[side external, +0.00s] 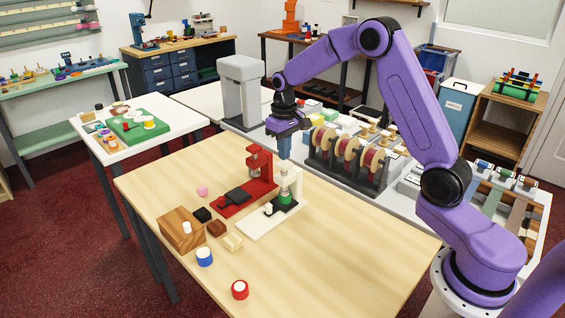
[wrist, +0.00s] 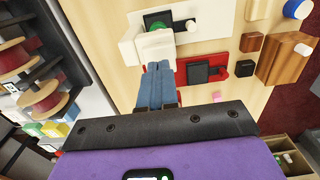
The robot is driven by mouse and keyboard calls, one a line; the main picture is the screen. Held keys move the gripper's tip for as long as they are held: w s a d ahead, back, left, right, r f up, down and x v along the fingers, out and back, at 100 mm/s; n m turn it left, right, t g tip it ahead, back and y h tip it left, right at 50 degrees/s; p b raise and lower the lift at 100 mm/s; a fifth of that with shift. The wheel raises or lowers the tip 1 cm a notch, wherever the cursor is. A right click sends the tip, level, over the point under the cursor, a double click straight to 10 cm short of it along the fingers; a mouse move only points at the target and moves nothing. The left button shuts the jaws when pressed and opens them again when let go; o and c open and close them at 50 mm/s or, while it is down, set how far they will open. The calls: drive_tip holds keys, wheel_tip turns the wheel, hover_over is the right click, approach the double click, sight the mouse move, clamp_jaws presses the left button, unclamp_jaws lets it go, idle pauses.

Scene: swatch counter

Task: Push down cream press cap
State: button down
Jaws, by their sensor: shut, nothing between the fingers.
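The cream press (side external: 291,183) stands on its flat cream base (side external: 262,225) on the wooden table. A green piece (side external: 286,198) sits low in it, and the green also shows in the wrist view (wrist: 157,20). My gripper (side external: 284,157) points down at the top of the press, its blue fingers closed together and empty. In the wrist view, the fingertips (wrist: 157,66) are right at the cream press head (wrist: 155,46). The fingers partly hide the cap, and I cannot tell whether they touch it.
A red press (side external: 261,160) with a dark plate stands close beside the cream one. A wooden block (side external: 181,231), small coloured blocks, a blue round piece (side external: 204,257) and a red one (side external: 240,290) lie nearby. A spool rack (side external: 345,165) stands behind. The table's right front is clear.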

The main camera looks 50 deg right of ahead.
drive_tip(key=shift+r, duration=2.65)
drive_tip(key=shift+a, duration=0.1)
drive_tip(key=s+a+r+n, duration=0.1)
drive_tip(key=s+a+n, duration=0.2)
drive_tip(key=s+a, duration=0.4)
drive_tip(key=s+a+r+n, duration=0.25)
drive_tip(key=s+a, duration=0.25)
drive_tip(key=s, duration=0.5)
drive_tip(key=s+d+f+n, duration=0.1)
drive_tip(key=s+n, duration=0.2)
drive_tip(key=s, duration=0.7)
drive_tip(key=s+d+f+n, duration=0.1)
drive_tip(key=s+n, duration=0.3)
drive_tip(key=s, duration=0.6)
drive_tip(key=shift+s+d+f, duration=0.2)
drive_tip(key=shift+s+f, duration=0.15)
drive_tip(key=shift+f, duration=0.2)
